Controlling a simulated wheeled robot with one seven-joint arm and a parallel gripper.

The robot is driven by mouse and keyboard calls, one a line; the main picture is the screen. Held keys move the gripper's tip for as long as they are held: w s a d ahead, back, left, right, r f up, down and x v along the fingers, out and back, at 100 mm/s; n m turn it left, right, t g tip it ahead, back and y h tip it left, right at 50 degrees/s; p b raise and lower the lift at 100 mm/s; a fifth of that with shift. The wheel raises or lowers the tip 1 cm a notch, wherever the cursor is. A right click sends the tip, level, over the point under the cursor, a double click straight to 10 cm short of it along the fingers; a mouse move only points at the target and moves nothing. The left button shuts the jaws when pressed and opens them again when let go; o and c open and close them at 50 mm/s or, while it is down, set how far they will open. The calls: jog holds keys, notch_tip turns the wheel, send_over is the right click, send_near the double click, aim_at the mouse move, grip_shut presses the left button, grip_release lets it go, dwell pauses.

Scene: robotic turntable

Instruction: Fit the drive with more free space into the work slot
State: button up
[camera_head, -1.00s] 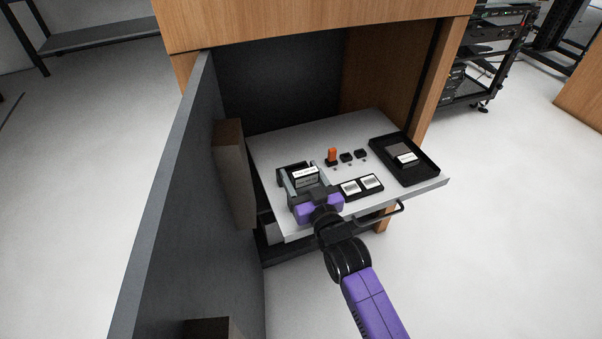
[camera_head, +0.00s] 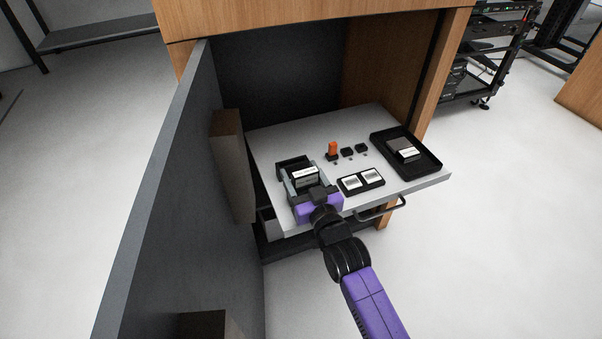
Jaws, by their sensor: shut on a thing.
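My gripper (camera_head: 302,180) is over the left part of a pulled-out grey shelf (camera_head: 262,142). Its two grey fingers are shut on a dark drive with a white label (camera_head: 306,173). A black slot holder (camera_head: 287,164) is right behind and around the far side of this drive. How deep the drive sits in it cannot be told. Another drive, dark with a white label (camera_head: 409,154), lies in a black tray (camera_head: 432,166) at the right of the shelf. The label text is too small to read.
A black holder with two white label panels (camera_head: 361,181) lies right of my gripper. An orange piece (camera_head: 332,149) stands near several small black parts (camera_head: 361,148). A grey door (camera_head: 165,190) stands open at left.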

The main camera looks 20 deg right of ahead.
aim_at(307, 186)
jog(key=shift+f, duration=0.2)
jog(key=o, duration=1.5)
jog(key=shift+s+p, duration=0.6)
jog(key=shift+s, duration=3.35)
